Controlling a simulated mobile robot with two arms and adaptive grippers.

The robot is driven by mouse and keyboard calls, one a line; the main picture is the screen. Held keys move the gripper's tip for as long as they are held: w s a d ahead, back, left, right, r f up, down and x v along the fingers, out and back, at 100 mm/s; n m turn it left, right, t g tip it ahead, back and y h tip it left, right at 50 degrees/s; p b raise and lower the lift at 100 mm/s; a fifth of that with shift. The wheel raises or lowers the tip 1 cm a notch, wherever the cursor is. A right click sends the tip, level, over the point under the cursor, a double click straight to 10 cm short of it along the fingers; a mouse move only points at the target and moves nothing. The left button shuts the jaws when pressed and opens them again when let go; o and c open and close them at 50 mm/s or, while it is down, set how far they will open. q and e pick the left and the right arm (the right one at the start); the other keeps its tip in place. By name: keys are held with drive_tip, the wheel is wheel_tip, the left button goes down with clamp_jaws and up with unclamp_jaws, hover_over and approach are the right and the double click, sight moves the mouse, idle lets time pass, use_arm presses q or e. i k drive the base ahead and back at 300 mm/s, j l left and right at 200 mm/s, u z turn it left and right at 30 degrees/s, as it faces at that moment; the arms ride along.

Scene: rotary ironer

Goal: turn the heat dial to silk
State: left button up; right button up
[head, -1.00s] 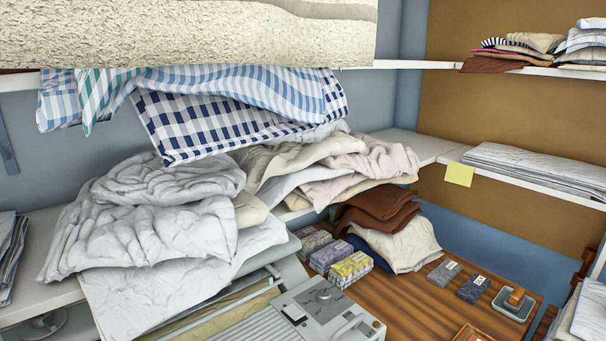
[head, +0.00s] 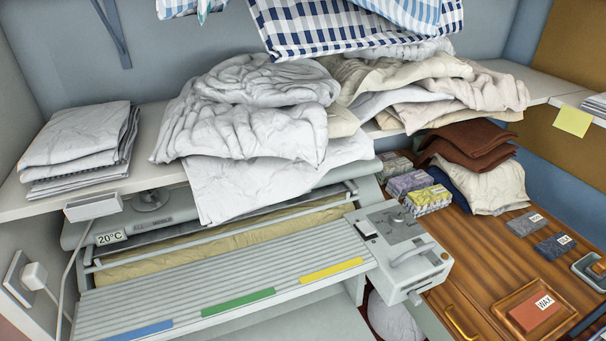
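The rotary ironer has a grey control box (head: 385,270) at its right end. A dark round patch, probably the heat dial (head: 398,224), is on top of the box. Its pointer and any markings are too small to read. A pale switch (head: 367,229) is on the same top, left of the dial, and a light handle (head: 412,253) is nearer the front. Neither of my grippers is in view, and nothing touches the control box.
The ribbed feed board (head: 225,285) has blue, green and yellow strips. White laundry (head: 255,120) hangs from the shelf over the roller. A wooden surface (head: 470,270) with a wax tray (head: 537,310) is at right.

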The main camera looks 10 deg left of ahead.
sight(396, 218)
drive_tip(key=k+u, duration=0.35)
drive_tip(key=k+j+u, duration=0.1)
drive_tip(key=k+u, duration=0.25)
drive_tip(key=i, duration=0.1)
